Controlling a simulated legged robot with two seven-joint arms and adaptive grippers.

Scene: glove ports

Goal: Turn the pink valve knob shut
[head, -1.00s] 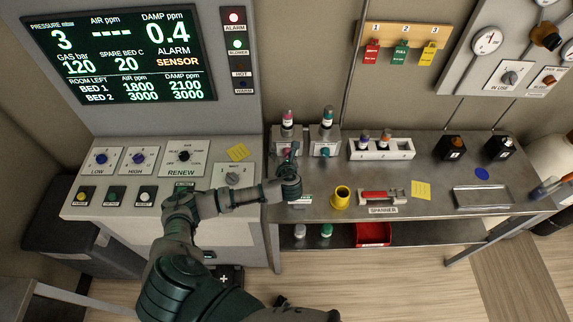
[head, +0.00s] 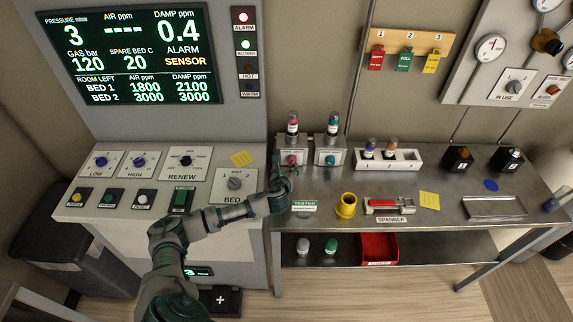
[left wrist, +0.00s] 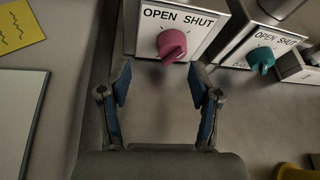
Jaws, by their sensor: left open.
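The pink valve knob (left wrist: 172,45) sits on the front of a white box marked OPEN SHUT (left wrist: 152,22). It also shows in the head view (head: 292,160), below a bottle with a pink band (head: 293,124). My left gripper (left wrist: 160,75) is open and empty. Its two fingers are spread to either side, just short of the knob and apart from it. In the head view the left gripper (head: 287,172) is close in front of the pink valve's box. My right gripper is not in view.
A teal knob (left wrist: 261,59) on a like box stands just to the right. The grey console (head: 120,175) borders the left.

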